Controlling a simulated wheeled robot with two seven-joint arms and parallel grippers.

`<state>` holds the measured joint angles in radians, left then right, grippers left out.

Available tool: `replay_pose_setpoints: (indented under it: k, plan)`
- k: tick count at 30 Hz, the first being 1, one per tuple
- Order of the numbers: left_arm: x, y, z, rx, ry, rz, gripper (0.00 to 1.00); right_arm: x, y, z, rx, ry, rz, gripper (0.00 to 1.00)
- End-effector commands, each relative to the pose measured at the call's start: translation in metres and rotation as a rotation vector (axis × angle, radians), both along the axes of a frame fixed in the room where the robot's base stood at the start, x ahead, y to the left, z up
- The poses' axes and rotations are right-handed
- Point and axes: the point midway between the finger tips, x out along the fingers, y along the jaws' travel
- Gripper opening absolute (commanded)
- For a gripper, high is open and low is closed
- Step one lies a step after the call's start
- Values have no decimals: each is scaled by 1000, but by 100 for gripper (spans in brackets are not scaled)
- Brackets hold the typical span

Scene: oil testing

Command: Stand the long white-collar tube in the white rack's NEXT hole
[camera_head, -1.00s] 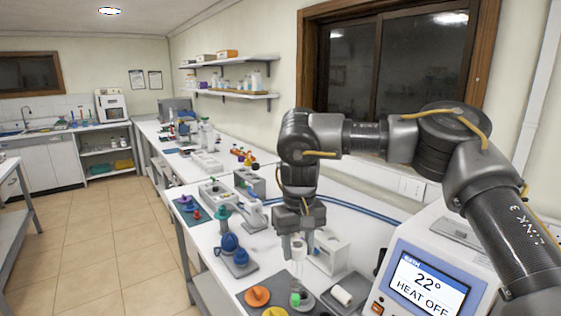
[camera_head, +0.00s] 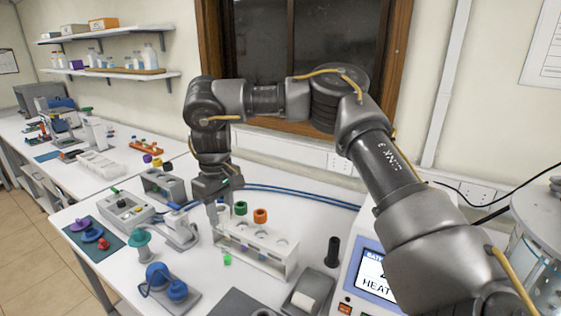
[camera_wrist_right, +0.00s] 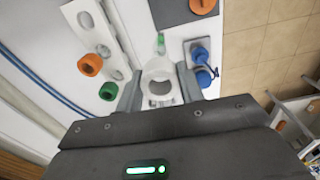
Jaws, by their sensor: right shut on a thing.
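My right gripper (camera_head: 218,208) is shut on the white-collar tube, pointing down at the left front of the white rack (camera_head: 272,264). The tube's white collar (camera_wrist_right: 160,86) sits between the jaws in the wrist view. Its green tip (camera_head: 227,260) hangs low in front of the rack's left part; the gap to the rack is hard to judge. The rack holds a green-collar tube (camera_head: 240,208) and an orange-collar tube (camera_head: 260,215). Both collars also show left of the jaws in the wrist view, with open holes in the rack (camera_wrist_right: 86,20). My left gripper is out of view.
The bath unit (camera_head: 368,270) stands further right. Blue hoses run behind the rack.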

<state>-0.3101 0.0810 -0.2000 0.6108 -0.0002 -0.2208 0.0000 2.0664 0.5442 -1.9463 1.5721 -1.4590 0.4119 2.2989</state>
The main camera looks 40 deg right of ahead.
Motion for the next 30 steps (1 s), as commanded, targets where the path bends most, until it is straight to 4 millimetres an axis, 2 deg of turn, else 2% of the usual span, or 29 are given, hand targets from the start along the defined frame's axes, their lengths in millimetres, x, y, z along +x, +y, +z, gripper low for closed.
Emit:
replay_pose_setpoints:
  k: [1, 3, 9, 12, 18, 25, 30]
  plan:
    - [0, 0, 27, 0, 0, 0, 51, -1, -22, 23, 2, -1, 60, 3]
    - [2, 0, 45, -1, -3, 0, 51, -4, -50, 33, 0, -1, 170, 3]
    - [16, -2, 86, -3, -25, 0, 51, -19, -118, 52, -4, 0, 457, 3]
    - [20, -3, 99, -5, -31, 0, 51, -26, -141, 56, -5, 5, 565, 3]
    - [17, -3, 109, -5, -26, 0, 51, -36, -164, 57, -6, 9, 682, 3]
    - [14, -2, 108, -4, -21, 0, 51, -36, -166, 52, -6, 10, 700, 3]
    - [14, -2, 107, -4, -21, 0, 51, -37, -166, 38, -4, 11, 699, 3]
